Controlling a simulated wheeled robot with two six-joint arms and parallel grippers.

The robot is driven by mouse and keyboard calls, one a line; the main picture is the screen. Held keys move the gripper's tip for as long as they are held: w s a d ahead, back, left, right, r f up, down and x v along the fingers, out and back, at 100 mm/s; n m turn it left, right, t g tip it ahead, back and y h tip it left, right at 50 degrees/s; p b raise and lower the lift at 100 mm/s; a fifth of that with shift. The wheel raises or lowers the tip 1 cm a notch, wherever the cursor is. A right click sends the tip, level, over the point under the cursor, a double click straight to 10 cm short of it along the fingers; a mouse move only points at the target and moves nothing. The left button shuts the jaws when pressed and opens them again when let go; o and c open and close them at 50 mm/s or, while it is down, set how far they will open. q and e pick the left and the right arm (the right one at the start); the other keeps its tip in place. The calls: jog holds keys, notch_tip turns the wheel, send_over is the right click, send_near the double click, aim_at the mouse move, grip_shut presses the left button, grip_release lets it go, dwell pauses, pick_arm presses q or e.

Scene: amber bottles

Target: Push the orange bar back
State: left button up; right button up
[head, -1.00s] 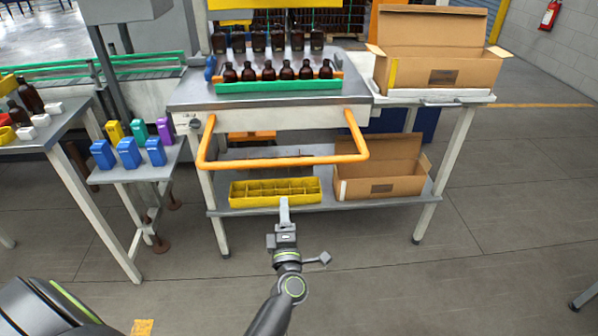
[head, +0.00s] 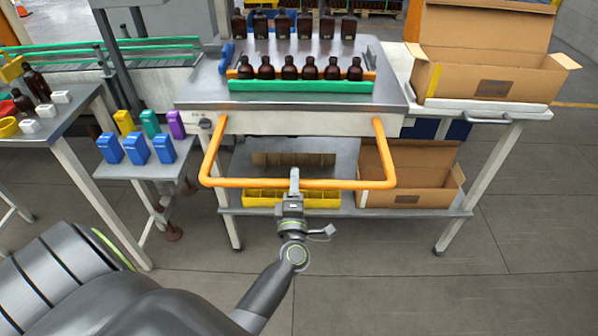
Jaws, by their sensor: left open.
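The orange bar (head: 240,183) is a U-shaped handle that sticks out from the front of the steel workbench (head: 190,92), its front rail level across the picture. My left gripper (head: 294,174) is at the middle of the front rail, and its fingers overlap the rail in the head view. The gripper is open, seen nearly edge-on, with nothing visible between its fingers. I cannot tell whether it touches the bar. My right gripper is not in view.
Amber bottles (head: 289,68) stand behind a green rail on the bench. A yellow divided crate (head: 262,197) and an open cardboard box (head: 425,190) are on the lower shelf. Blue containers (head: 136,149) stand on a small left table. Floor in front is clear.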

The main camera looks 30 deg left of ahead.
pick_arm(q)
jog(key=shift+a, duration=0.1)
jog(key=shift+r, duration=0.1)
jog(key=shift+c, duration=1.2)
grip_shut()
